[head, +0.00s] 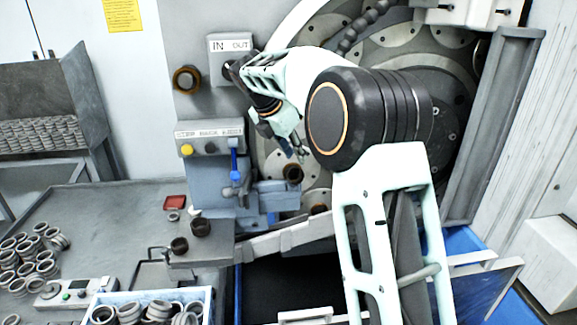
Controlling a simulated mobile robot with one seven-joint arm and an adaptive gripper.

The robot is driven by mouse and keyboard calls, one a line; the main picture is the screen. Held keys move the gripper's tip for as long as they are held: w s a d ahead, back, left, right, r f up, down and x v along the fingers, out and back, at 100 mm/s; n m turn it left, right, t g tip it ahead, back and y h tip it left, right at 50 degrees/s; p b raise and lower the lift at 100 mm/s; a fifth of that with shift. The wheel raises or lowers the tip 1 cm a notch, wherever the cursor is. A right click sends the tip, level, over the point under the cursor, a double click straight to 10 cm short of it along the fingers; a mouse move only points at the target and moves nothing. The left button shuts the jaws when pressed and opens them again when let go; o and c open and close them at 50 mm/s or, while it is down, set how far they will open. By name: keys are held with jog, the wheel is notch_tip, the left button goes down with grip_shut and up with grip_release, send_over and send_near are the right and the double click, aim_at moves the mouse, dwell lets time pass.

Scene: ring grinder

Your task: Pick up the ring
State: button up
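Several dark brown rings are in the head view, and I cannot tell which one the task means. One ring (293,173) is at the grinder's work area, just below my gripper. Two more, a ring (201,227) and a ring (179,246), sit at the table's right end. My gripper (299,152) points down in front of the grinder's round plate, above the first ring and seemingly apart from it. Its fingers are small and dark, so their opening is unclear.
A control box (210,137) with a yellow button and blue lever is left of my gripper. Grey rings (30,262) are piled on the table (110,215), and more fill a white-blue bin (208,298). A metal bar (290,238) crosses below the grinder.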

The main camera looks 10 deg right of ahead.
send_over(300, 176)
jog(key=s+a, duration=0.2)
notch_tip(300, 176, down, 4)
jog(key=f, duration=0.1)
jog(key=shift+n, duration=0.3)
jog(key=shift+p+x, duration=1)
jog(key=shift+x, duration=1.8)
jog(key=shift+a, duration=0.15)
jog(key=shift+c, duration=0.7)
grip_shut()
jog(key=shift+r, duration=0.1)
